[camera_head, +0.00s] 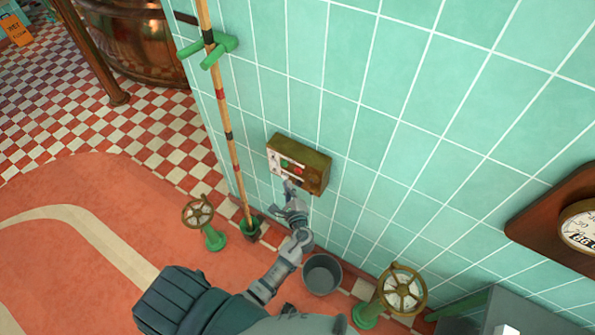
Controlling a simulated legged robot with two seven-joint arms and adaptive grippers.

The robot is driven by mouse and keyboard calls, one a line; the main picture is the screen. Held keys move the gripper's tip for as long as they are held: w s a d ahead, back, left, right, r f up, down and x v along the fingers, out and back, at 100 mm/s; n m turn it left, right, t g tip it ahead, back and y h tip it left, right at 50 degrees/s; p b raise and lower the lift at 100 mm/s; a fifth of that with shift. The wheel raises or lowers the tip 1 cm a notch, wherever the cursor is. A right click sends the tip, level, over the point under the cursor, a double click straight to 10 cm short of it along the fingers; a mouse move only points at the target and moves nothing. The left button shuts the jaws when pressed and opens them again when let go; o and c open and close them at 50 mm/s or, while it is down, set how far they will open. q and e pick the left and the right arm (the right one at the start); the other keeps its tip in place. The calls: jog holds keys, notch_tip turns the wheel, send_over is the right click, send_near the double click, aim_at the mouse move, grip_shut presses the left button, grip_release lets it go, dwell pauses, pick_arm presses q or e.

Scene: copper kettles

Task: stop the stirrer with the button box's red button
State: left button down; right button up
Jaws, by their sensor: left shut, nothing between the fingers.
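The button box (313,170) is a brass-coloured box on the green tiled wall, with a pale front plate. A red button (298,167) and a green button sit close together on the plate, both small in this view. My left gripper (288,184) is shut and empty, with its fingertips at the lower edge of the box's front, just below the buttons. I cannot tell whether the tips touch the box. Both buttons are uncovered. The stirrer cannot be made out. My right gripper is out of view.
A striped pole (229,135) stands left of the box in green holders. A handwheel valve (198,212) stands on the floor at left, another (402,291) at lower right. A grey bucket (322,274) is below the box. A copper kettle (140,40) stands at upper left.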

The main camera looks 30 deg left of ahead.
pick_arm(q)
jog(key=shift+s, duration=1)
jog(key=s+d+f+n+g+h, duration=0.1)
jog(key=s+d+f+g+h, duration=0.3)
jog(key=f, duration=0.7)
jog(key=s+a+f+n+h, duration=0.1)
jog(key=s+f+n, duration=0.1)
jog(key=s+f, duration=0.65)
jog(key=s+d+f+n+g+h, duration=0.1)
jog(key=s+d+f+g+h, duration=0.15)
jog(key=f, duration=1.15)
jog(key=s+f+n+g+h, duration=0.1)
jog(key=s+f+n, duration=0.3)
jog(key=s, duration=0.5)
jog(key=s+f+n+g+h, duration=0.1)
jog(key=s+f, duration=0.4)
jog(key=s, duration=0.5)
jog(key=s+f+n+g+h, duration=0.1)
jog(key=s+f+n+g, duration=0.2)
jog(key=s, duration=0.7)
notch_tip(320, 180, down, 2)
jog(key=n, duration=0.3)
jog(key=shift+s+f+n+h+b, duration=0.15)
jog(key=shift+n+h+b, duration=0.15)
jog(key=shift+h, duration=0.05)
jog(key=shift+w+g, duration=0.2)
jog(key=shift+g, duration=0.05)
